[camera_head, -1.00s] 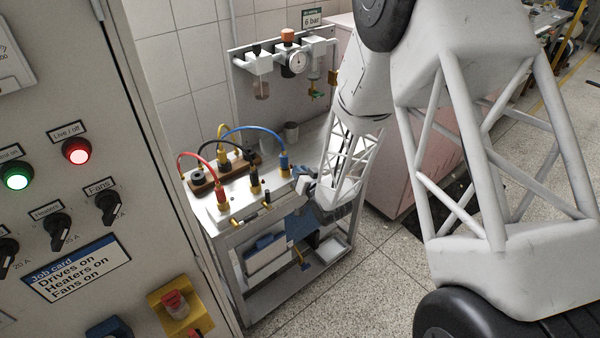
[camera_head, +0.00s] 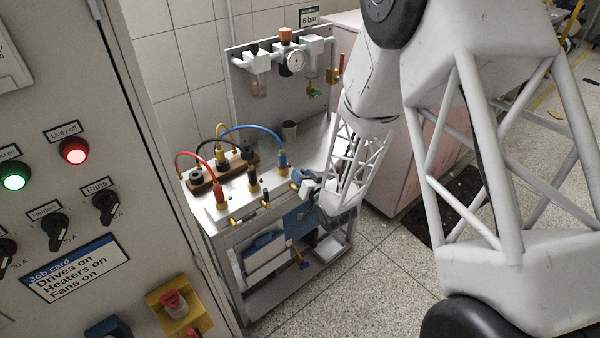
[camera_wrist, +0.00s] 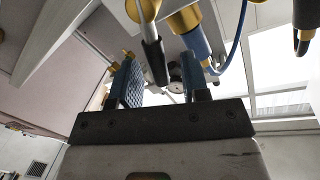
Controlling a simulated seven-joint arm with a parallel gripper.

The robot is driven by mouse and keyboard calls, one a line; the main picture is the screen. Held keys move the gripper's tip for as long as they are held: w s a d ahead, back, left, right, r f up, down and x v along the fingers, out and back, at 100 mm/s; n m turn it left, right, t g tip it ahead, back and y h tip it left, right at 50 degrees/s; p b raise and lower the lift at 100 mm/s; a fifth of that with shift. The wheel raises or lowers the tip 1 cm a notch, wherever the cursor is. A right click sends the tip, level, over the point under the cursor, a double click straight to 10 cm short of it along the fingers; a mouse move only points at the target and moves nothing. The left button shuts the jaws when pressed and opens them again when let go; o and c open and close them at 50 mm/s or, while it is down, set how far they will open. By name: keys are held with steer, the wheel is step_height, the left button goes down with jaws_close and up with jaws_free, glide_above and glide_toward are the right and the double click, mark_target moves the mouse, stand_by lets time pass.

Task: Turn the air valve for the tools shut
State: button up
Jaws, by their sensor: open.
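The air panel (camera_head: 240,85) stands upright at the back of the steel cart. At its right end a red upright lever (camera_head: 341,64) sits by a brass fitting (camera_head: 332,76). A smaller green-handled brass valve (camera_head: 315,92) hangs below. I cannot tell from the labels which one feeds the tools. My gripper (camera_head: 306,185) is at the cart's front right edge, well below and in front of these valves, with its blue fingers apart. In the wrist view my gripper (camera_wrist: 160,75) is open, with nothing clearly held; cables and a blue plug (camera_wrist: 197,46) show beyond its fingers.
Red, black, yellow and blue leads (camera_head: 250,129) arch over the cart top left of my gripper. A pressure gauge (camera_head: 296,61) is on the panel. A pink cabinet (camera_head: 412,165) is to the right. The control cabinet (camera_head: 100,120) fills the left.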

steer(key=shift+v, duration=2.45)
steer(key=shift+a+f, duration=0.1)
steer(key=shift+a, duration=0.05)
steer(key=c, duration=0.4)
steer(key=shift+s+a+f, duration=0.15)
steer(key=shift+s+a, duration=0.05)
steer(key=shift+a, duration=0.05)
steer(key=shift+c, duration=1.2)
steer(key=s+a+f+g, duration=0.1)
steer(key=s+a+f+n+g, duration=0.1)
steer(key=a+f+g, duration=0.1)
steer(key=s+a+f+n+g+h, duration=0.1)
steer(key=a, duration=0.1)
steer(key=shift+a+f, duration=0.2)
steer(key=shift+a, duration=0.05)
jaws_close()
steer(key=w+a+r+n+g+h, duration=0.1)
steer(key=r+g+h, duration=0.3)
steer(key=r, duration=0.5)
steer(key=w+a+r+n+g+h, duration=0.2)
steer(key=w+a+r+g+h, duration=0.1)
steer(key=r+h, duration=0.4)
step_height(320, 180, up, 2)
steer(key=shift+a+g, duration=0.15)
steer(key=shift+g, duration=0.75)
